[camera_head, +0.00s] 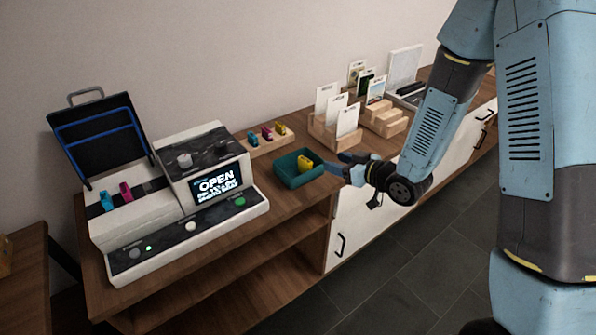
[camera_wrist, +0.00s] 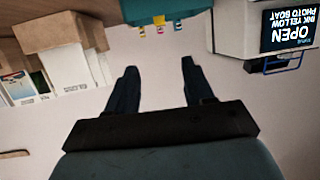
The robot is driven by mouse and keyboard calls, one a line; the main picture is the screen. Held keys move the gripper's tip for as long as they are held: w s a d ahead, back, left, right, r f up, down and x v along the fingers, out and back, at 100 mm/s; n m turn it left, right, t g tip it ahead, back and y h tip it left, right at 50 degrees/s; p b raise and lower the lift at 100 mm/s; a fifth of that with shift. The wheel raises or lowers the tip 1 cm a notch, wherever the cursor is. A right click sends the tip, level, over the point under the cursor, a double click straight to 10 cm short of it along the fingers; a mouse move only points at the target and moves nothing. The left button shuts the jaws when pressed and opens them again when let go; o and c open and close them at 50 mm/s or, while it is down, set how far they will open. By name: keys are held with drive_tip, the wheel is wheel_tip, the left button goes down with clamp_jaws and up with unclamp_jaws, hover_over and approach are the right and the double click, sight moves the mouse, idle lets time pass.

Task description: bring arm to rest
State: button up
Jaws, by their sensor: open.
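My gripper (camera_head: 342,168) is at the front right of the teal tray, near the counter's front edge. In the wrist view its two dark fingers (camera_wrist: 158,68) are spread apart with nothing between them. My arm reaches in from the right, with the elbow high and the forearm slanting down to the left. The teal tray (camera_head: 288,183) holds a yellow cartridge (camera_head: 305,163). The tray's underside or wall shows at the top of the wrist view (camera_wrist: 165,8). I cannot tell whether the gripper touches the tray.
A white printer (camera_head: 150,252) with its lid up and a lit screen (camera_head: 216,186) reading OPEN stands left. Cyan and magenta cartridges sit in it. A wooden rack (camera_head: 262,147) with small cartridges and card holders (camera_head: 322,133) stand behind. Open floor (camera_head: 400,270) lies in front.

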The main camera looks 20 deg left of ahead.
drive_tip(key=shift+s, duration=0.2)
drive_tip(key=w+d+r+m+t+h, duration=0.2)
drive_tip(key=w+d+r+h, duration=0.3)
drive_tip(key=d+r, duration=0.4)
drive_tip(key=s+d+r+m+h, duration=0.2)
drive_tip(key=d+r+h, duration=0.15)
drive_tip(key=d, duration=0.35)
drive_tip(key=s+d+r+m+h, duration=0.1)
drive_tip(key=d+r+m+h, duration=0.1)
drive_tip(key=d+r, duration=0.35)
drive_tip(key=s+d+r+m+g+h, duration=0.1)
drive_tip(key=s+d+r+m+g, duration=0.1)
drive_tip(key=s, duration=0.9)
drive_tip(key=s+d+r+m+g+h, duration=0.1)
drive_tip(key=s+d+r+m, duration=0.3)
drive_tip(key=s+d+r, duration=0.3)
drive_tip(key=s+d, duration=0.1)
drive_tip(key=s, duration=0.4)
drive_tip(key=shift+g, duration=0.4)
drive_tip(key=shift+s+r, duration=0.1)
drive_tip(key=shift+c, duration=0.2)
drive_tip(key=shift+c, duration=0.7)
